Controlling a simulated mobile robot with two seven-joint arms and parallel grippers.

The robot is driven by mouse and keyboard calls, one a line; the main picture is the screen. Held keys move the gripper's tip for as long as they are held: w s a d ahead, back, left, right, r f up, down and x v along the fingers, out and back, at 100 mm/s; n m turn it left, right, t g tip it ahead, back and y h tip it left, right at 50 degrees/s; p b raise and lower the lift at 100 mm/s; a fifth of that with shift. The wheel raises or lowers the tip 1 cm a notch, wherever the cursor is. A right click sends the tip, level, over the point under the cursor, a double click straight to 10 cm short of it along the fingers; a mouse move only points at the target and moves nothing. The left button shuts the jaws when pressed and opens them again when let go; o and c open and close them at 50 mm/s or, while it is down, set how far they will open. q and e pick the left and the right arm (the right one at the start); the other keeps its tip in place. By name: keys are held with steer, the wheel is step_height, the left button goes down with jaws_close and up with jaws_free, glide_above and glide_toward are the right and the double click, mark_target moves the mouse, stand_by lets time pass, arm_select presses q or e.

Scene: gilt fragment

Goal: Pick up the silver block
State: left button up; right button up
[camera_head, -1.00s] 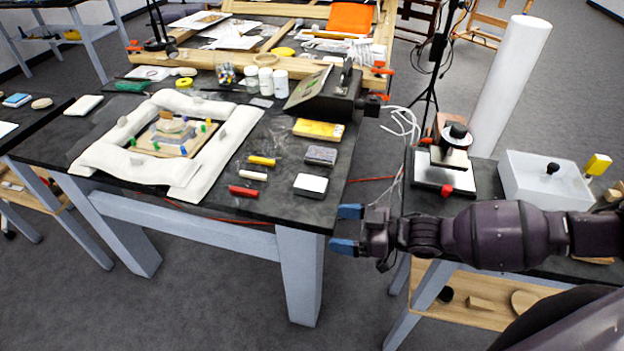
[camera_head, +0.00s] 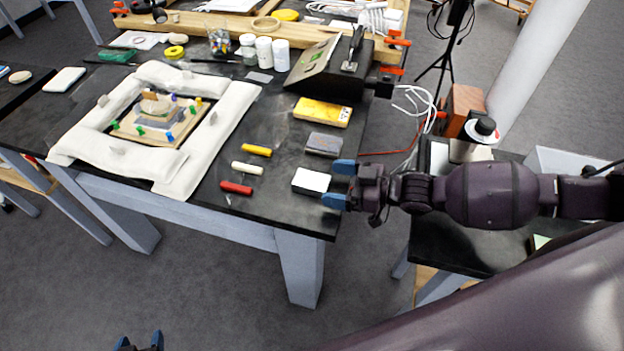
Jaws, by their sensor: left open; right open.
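A pale, white-to-silver topped block with dark sides (camera_head: 311,181) lies near the right front corner of the black table. A darker grey block (camera_head: 323,144) lies just behind it; I cannot tell for certain which one is the silver block. My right gripper (camera_head: 339,185) is open and empty, its blue fingertips pointing left at the pale block's right edge. Whether the fingers touch the block or are at its height is unclear. My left gripper (camera_head: 139,342) shows only its fingertips at the bottom edge, open and empty, in front of the table.
A yellow box (camera_head: 322,112) lies behind the grey block. Red (camera_head: 236,187), white (camera_head: 247,168) and yellow (camera_head: 257,150) sticks lie to the left. A white padded frame (camera_head: 208,142) surrounds a small board with pieces. A black slanted stand (camera_head: 335,79) is further back.

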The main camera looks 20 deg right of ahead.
mark_target(318, 181)
steer(key=x, duration=0.4)
steer(key=shift+w+a+f, duration=0.1)
steer(key=shift+f, duration=0.15)
arm_select(q)
steer(key=shift+w+r, duration=0.25)
steer(key=shift+w, duration=0.15)
arm_select(e)
steer(key=shift+w+a, duration=0.2)
steer(key=shift+a, duration=0.1)
arm_select(q)
steer(key=shift+d, duration=0.1)
arm_select(e)
steer(key=c, duration=1.2)
arm_select(q)
steer(key=shift+s, duration=0.1)
steer(key=shift+s, duration=0.1)
